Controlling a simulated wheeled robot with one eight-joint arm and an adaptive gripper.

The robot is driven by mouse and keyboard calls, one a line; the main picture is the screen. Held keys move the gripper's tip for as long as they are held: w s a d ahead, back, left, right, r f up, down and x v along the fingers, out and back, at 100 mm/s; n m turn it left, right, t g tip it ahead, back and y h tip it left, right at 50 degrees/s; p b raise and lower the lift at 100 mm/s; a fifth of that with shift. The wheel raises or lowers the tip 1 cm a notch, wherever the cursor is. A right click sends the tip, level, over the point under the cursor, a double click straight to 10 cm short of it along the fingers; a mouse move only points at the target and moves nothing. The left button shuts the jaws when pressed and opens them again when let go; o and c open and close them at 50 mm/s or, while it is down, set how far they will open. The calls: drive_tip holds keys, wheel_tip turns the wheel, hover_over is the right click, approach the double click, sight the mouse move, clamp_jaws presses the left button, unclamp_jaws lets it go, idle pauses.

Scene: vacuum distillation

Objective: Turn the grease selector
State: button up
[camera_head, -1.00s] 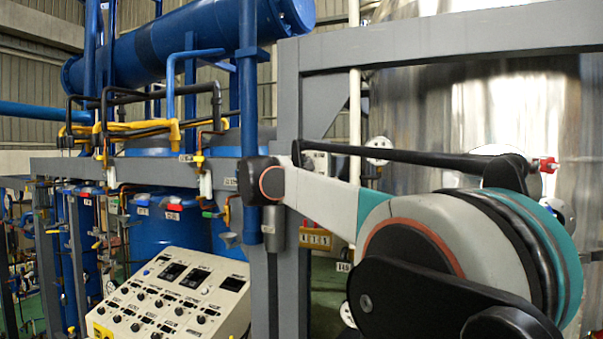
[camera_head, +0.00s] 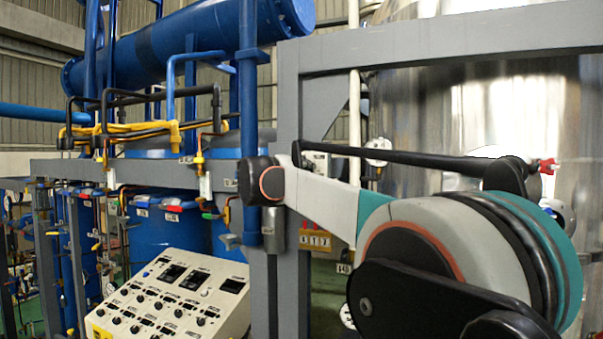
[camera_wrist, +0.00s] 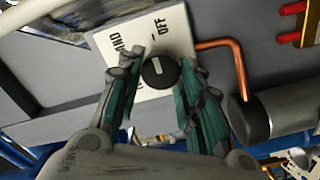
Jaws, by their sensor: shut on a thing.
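The selector is a round black knob (camera_wrist: 160,72) with a pale pointer mark, on a white plate (camera_wrist: 176,31) in the wrist view. The plate reads OFF at its upper right and what looks like HAND at its left. The pale mark points toward the picture's upper side, between the two words. My gripper (camera_wrist: 158,70) has one finger on each side of the knob and is shut on it. The fingers hide parts of the plate. In the head view my arm reaches across the right half, and I cannot make out my gripper or the knob there.
A copper-coloured pipe (camera_wrist: 237,65) and a grey cylinder (camera_wrist: 283,112) lie right of the plate in the wrist view. In the head view a grey frame post (camera_head: 288,100) stands beside my arm, with a sloped control panel (camera_head: 172,295) at the lower left.

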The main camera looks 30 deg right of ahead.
drive_tip(key=shift+f, duration=0.15)
drive_tip(key=o, duration=1.1)
drive_tip(key=shift+c, duration=0.2)
drive_tip(key=v, duration=1.2)
